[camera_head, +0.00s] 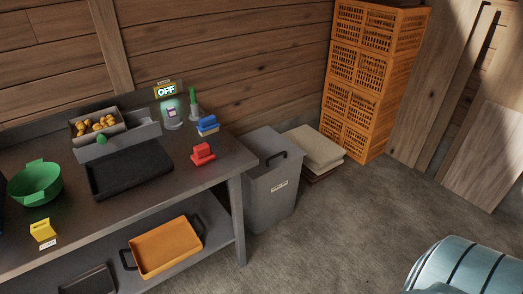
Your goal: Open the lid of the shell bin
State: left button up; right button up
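The shell bin is most likely the tall grey bin (272,205) standing on the floor at the right end of the workbench. It has a small pale label on its front, too small to read. Its flat grey lid (262,143) looks closed, with a black handle (277,157) at the right side of the top. The bin's lower left side is partly hidden by the bench leg. Neither of my grippers shows in the view.
The workbench (222,170) carries a green bowl (35,184), a black tray (128,170) and red and blue blocks. An orange tray (167,250) is on its shelf. Folded sacks (314,148) and stacked orange crates (365,75) stand right of the bin. Floor before the bin is clear.

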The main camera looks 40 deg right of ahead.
aim_at(273, 151)
jog(key=z, duration=1.7)
jog(key=i+l, duration=0.15)
jog(key=i, duration=0.25)
jog(key=i+l, duration=0.15)
jog(key=i, duration=0.25)
jog(key=i+l, duration=0.2)
jog(key=i, duration=0.2)
